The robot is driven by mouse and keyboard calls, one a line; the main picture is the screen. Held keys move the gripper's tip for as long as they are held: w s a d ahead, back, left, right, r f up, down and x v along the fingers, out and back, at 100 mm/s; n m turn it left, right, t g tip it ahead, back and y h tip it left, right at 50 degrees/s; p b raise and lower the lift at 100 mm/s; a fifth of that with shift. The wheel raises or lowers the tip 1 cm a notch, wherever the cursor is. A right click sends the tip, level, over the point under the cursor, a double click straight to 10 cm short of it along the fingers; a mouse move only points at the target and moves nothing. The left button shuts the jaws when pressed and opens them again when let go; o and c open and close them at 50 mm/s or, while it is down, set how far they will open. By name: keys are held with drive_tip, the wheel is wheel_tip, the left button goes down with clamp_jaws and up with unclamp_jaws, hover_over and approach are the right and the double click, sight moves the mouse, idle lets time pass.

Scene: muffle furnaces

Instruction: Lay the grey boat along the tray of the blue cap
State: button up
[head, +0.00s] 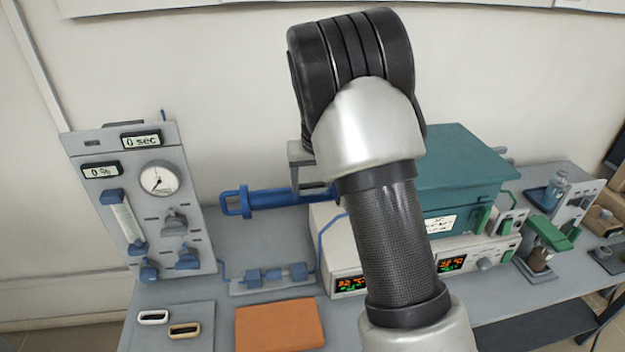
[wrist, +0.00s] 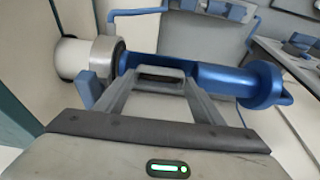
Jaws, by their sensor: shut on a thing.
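The blue cap (wrist: 236,80) lies sideways in the wrist view, with a round flange at its right end. Its blue tray (wrist: 143,60) reaches left toward the metal-ringed mouth of a pale tube (wrist: 85,58). My gripper (wrist: 160,80) is shut on the grey boat (wrist: 160,72), a small oblong dish between the fingertips. The boat appears over or at the tray, roughly in line with it; whether it touches the tray I cannot tell. In the head view the blue cap (head: 238,203) is left of my gripper (head: 314,182), and the boat cannot be made out.
A teal furnace (head: 465,165) stands right behind my arm. A gauge panel (head: 140,200) is at the left. A white boat (head: 153,317) and a tan boat (head: 185,330) lie on a grey pad, beside an orange block (head: 280,325). Blue fittings (head: 270,275) sit on the bench.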

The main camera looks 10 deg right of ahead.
drive_tip(key=shift+f, duration=0.5)
drive_tip(key=o, duration=1.1)
drive_tip(key=shift+o, duration=0.2)
drive_tip(key=shift+r, duration=0.3)
drive_tip(key=v, duration=1.7)
drive_tip(key=shift+s+f, duration=0.1)
